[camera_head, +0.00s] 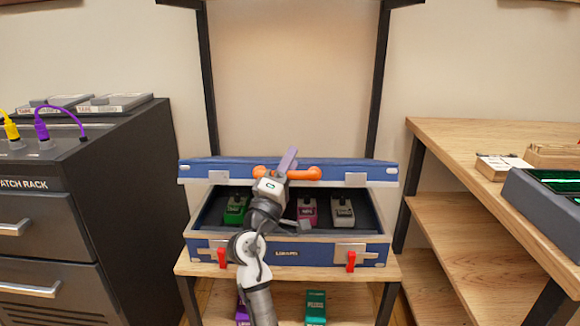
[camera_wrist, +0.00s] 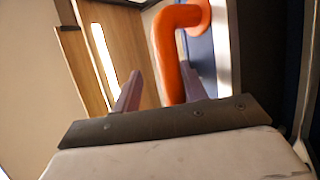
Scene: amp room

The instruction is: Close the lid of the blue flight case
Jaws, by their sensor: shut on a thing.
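The blue flight case (camera_head: 300,251) stands on a wooden shelf unit, its front facing me. Its blue lid (camera_head: 220,171) is partly lowered, with its front edge above the body and a gap between them. An orange handle (camera_head: 305,174) runs along the lid's front. Red latches (camera_head: 222,258) (camera_head: 351,261) hang at the case's front.
Inside the case are a green pedal (camera_head: 236,208), a pink pedal (camera_head: 307,212) and a grey pedal (camera_head: 342,211). A dark patch rack (camera_head: 45,225) stands left, a wooden desk (camera_head: 470,140) right. More pedals (camera_head: 315,306) lie on the shelf below.

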